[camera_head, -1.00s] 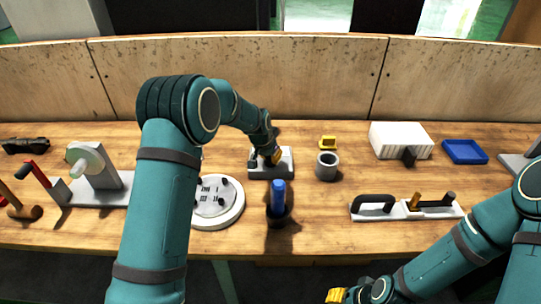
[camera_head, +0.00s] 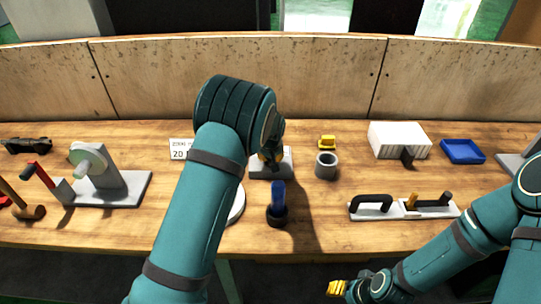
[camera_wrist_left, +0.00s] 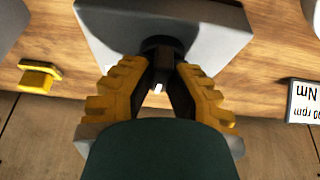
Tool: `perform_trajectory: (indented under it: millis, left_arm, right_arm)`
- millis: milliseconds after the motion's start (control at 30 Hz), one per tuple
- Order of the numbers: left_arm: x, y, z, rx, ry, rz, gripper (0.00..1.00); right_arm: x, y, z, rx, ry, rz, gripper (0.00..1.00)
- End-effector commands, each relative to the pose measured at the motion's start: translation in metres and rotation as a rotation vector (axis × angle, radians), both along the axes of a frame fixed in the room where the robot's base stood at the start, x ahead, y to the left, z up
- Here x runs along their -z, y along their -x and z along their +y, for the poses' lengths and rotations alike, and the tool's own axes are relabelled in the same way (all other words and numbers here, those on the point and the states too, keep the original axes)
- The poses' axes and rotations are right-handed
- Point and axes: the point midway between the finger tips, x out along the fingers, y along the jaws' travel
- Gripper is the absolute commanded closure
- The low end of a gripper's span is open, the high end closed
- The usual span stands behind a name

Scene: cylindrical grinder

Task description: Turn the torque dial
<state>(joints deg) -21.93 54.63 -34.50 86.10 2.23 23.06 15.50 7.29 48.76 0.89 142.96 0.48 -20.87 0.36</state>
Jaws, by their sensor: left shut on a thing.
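The torque dial is a black knob (camera_wrist_left: 158,52) with a white mark, on a grey base block (camera_head: 285,166) at the middle of the bench. The base also fills the top of the left wrist view (camera_wrist_left: 212,28). My left gripper (camera_head: 268,158) is over the base, and my own arm partly hides it. In the left wrist view its yellow-padded fingers (camera_wrist_left: 160,88) close on the knob from both sides. A sign (camera_head: 181,150) reading 20 stands left of the base, partly covered by my arm. My right gripper (camera_head: 337,288) is low in front of the bench, away from the dial.
A blue-handled tool in a black holder (camera_head: 278,205) stands just in front of the base. A grey cup (camera_head: 326,166) and a yellow block (camera_head: 327,142) are to its right. A round white plate (camera_head: 237,205) is partly behind my left arm.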

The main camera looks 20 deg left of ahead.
Motion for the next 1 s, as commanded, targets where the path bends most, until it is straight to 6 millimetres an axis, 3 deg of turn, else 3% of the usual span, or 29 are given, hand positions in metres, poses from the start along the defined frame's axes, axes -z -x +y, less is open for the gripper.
perform_trajectory:
  millis: [367,400,467,500,833,1000]
  left_arm:
    - [0.002,0.001,0.000,-0.006,0.000,0.006,1.00]
    - [0.002,0.001,0.000,-0.006,0.000,0.006,0.80]
    - [0.002,0.001,0.000,-0.006,0.001,0.006,0.59]
    - [0.002,0.001,0.000,-0.006,0.001,0.005,0.54]
    - [-0.001,0.001,0.000,-0.005,0.001,0.002,0.54]
    - [-0.019,0.007,-0.003,-0.005,0.001,0.000,0.54]
  right_arm:
    - [0.000,0.000,0.000,0.000,0.000,0.000,0.53]
    - [0.000,0.000,0.000,0.000,0.000,0.000,0.53]
    - [0.000,0.000,0.000,0.000,0.000,0.000,0.53]
    - [0.000,0.000,0.000,0.000,0.000,0.000,0.53]
    - [0.000,0.000,0.000,0.000,0.000,0.000,0.53]
    - [0.000,0.000,0.000,0.000,0.000,0.000,0.53]
